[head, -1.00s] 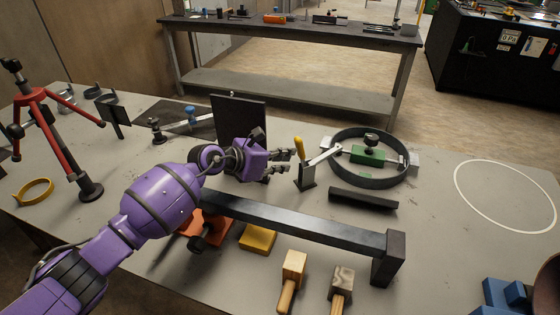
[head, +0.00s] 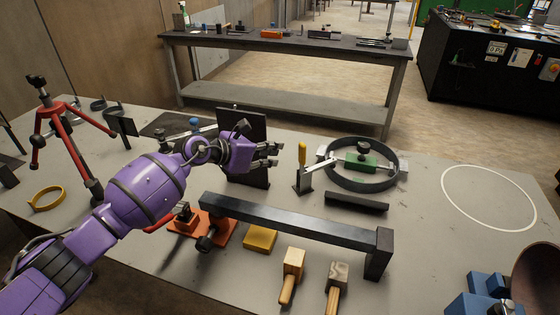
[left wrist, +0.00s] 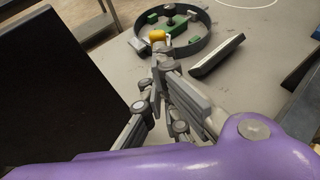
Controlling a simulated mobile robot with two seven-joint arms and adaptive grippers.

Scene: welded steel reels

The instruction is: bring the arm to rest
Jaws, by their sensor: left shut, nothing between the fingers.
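My left gripper (head: 272,155) is shut and empty above the grey table (head: 420,245), in front of a dark upright plate (head: 254,130). In the left wrist view its fingers (left wrist: 160,90) are together with nothing between them. My purple left arm comes in from the left over the table. A toggle clamp with a yellow handle (head: 302,155) stands just right of the fingertips, apart from them in the head view. My right gripper is not in view.
A dark steel ring (head: 396,168) around a green block lies beyond the clamp. A long steel bar (head: 290,220) crosses the table in front of my arm. Two mallets (head: 293,262) and a yellow block (head: 260,239) lie nearer. A red tripod (head: 68,145) stands left. The white circle (head: 490,197) is empty.

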